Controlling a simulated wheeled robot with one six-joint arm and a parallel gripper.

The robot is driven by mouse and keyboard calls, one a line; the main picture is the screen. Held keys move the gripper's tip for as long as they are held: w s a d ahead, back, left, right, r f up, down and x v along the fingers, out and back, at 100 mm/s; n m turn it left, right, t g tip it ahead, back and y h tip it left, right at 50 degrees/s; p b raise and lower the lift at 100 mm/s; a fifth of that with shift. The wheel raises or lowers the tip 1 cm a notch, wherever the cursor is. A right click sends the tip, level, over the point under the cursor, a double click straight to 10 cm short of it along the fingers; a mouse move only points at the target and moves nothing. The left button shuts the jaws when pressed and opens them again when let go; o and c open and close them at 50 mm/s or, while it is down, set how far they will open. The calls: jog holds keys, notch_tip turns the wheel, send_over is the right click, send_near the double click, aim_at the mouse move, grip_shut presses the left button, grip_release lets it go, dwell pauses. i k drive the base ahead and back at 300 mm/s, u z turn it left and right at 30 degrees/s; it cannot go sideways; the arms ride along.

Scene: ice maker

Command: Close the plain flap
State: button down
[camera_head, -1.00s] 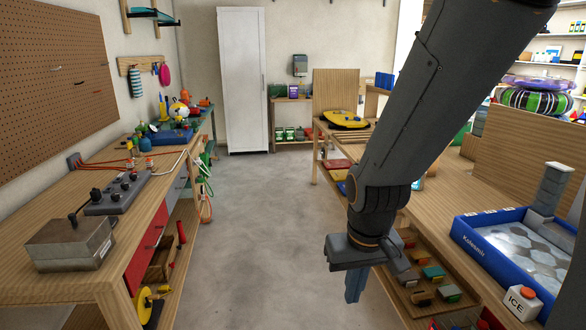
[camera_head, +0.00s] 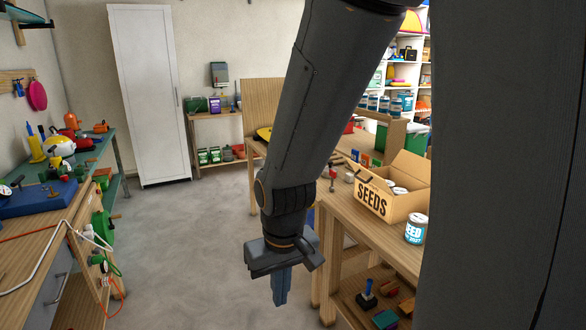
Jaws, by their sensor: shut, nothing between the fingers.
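A cardboard box (camera_head: 411,206) marked SEEDS stands open on the wooden bench to the right, with cans inside. A plain flap (camera_head: 409,167) stands raised along its back right side. The lettered panel faces my side; I cannot tell whether it is a wall or a hanging flap. My gripper (camera_head: 280,290) points down with its fingers together and empty. It hangs left of the bench and the box, clear of both in the picture. My own dark body hides the area right of the box.
A labelled can (camera_head: 416,228) stands on the wooden bench (camera_head: 375,240) beside the box. Small items lie on the bench's lower shelf. A white cabinet (camera_head: 150,95) stands at the back. The grey floor (camera_head: 190,240) between the benches is clear.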

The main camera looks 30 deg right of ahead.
aim_at(419, 167)
jog(key=i, duration=1.55)
jog(key=z, duration=3.6)
